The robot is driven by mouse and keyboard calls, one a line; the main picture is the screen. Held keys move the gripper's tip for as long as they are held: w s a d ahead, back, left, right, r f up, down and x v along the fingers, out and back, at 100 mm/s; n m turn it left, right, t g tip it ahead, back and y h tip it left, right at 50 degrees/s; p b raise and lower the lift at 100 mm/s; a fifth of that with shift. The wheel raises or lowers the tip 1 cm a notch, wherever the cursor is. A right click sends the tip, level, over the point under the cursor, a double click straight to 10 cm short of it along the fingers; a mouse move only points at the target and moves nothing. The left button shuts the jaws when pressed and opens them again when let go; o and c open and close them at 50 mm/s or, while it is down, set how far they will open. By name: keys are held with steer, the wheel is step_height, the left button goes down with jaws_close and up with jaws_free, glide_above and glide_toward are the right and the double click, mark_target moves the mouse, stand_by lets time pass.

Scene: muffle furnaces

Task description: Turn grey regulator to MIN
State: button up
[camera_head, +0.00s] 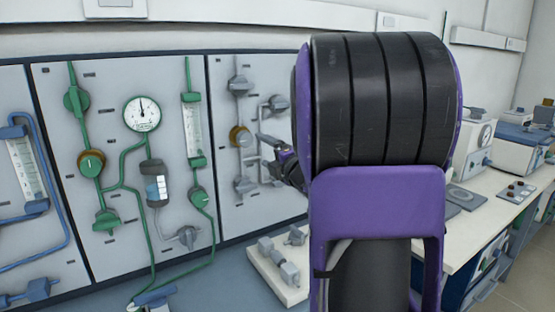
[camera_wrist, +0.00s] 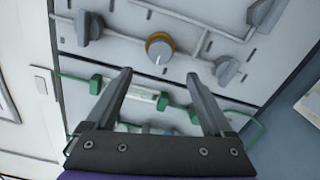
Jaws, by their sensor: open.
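The grey regulator (camera_head: 241,136) is a round knob with a grey face and a brown-orange rim, on the right-hand wall panel. In the wrist view the grey regulator (camera_wrist: 158,50) lies just beyond the fingertips, roughly centred between them. A white mark on its face points to the bottom of that picture. My gripper (camera_wrist: 157,75) is open, with nothing between its two dark fingers. In the head view my gripper (camera_head: 272,152) is to the right of the regulator and partly hidden by my arm. No MIN label is readable.
Grey valves surround the regulator, including a left one (camera_wrist: 88,27) and a right one (camera_wrist: 228,70) in the wrist view. The panel to the left carries green piping, a gauge (camera_head: 142,113) and a green regulator (camera_head: 91,163). Loose grey fittings (camera_head: 279,260) sit below on the bench.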

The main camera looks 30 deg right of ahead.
steer(key=s, duration=0.6)
steer(key=shift+d, duration=0.1)
steer(key=shift+w, duration=0.15)
